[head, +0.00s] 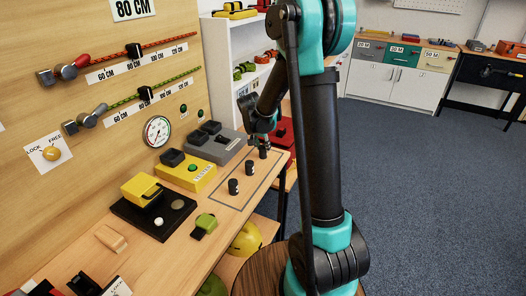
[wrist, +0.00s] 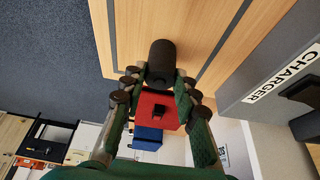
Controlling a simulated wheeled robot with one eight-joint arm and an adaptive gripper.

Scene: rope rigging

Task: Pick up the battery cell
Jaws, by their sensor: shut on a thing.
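A black cylindrical battery cell (wrist: 161,58) is between the fingertips of my gripper (wrist: 160,82) in the wrist view, and the fingers are shut on it. In the head view my gripper (head: 263,142) points down over this cell (head: 263,153), at the far end of an outlined area on the bench. I cannot tell whether the cell touches the bench. Two more black cells, a middle one (head: 249,167) and a near one (head: 233,186), stand upright in the same outlined area.
A yellow tester (head: 188,172) and a grey charger (head: 218,146) stand left of the cells. A black tray (head: 140,212) with a yellow block and a green clip (head: 204,225) are nearer. A red object (wrist: 155,108) shows beyond my fingers in the wrist view.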

